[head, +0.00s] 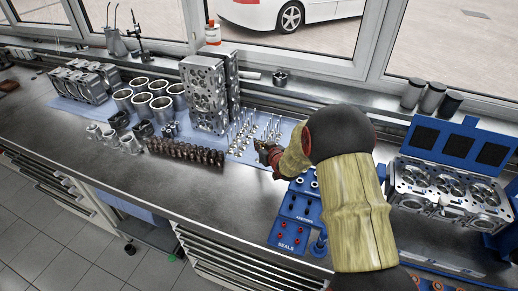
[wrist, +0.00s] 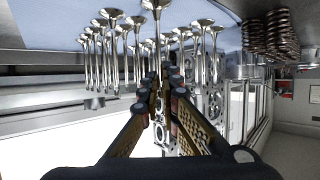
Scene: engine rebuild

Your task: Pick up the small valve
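Several shiny valves (head: 243,132) stand on a light blue mat, to the left of my gripper (head: 266,150) in the head view. In the wrist view, which is upside down, their heads rest on the mat and their stems point away from it. The nearest valve (wrist: 155,28) is in line with my fingertips (wrist: 166,84). Its stem runs down to the narrow space between them. My fingers converge closely there; whether they touch or grip the stem is hidden. Other valves (wrist: 197,55) stand on both sides. I cannot tell which one is the small valve.
A tall cylinder head (head: 205,95) stands behind the valves. An engine block (head: 450,190) is at right.

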